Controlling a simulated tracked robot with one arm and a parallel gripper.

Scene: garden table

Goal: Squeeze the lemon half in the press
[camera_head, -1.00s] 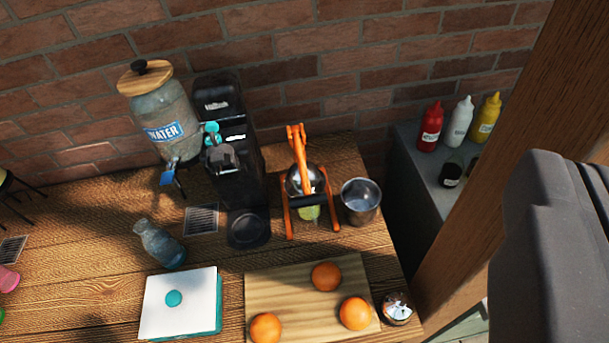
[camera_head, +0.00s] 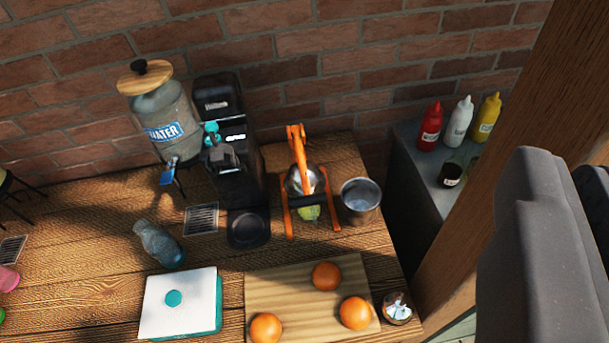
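The press (camera_head: 303,160) has an orange frame and lever and a metal bowl. It stands at the back right of the wooden table, with its lever raised upright. A small yellow-green thing (camera_head: 309,213) shows low at the front of the press, under its dark crossbar. I cannot tell whether it is the lemon half or something below the bowl. The inside of the press is mostly hidden by the lever. My gripper (camera_head: 545,245) shows only as dark grey parts at the right edge, cut off by the frame, well apart from the press. Its opening cannot be made out.
A metal cup (camera_head: 360,200) stands right beside the press, and a black coffee machine (camera_head: 228,150) stands to its left. A cutting board (camera_head: 285,290) with oranges lies in front. A wooden post (camera_head: 500,150) rises at the right. Bare table lies around the bottle (camera_head: 160,243).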

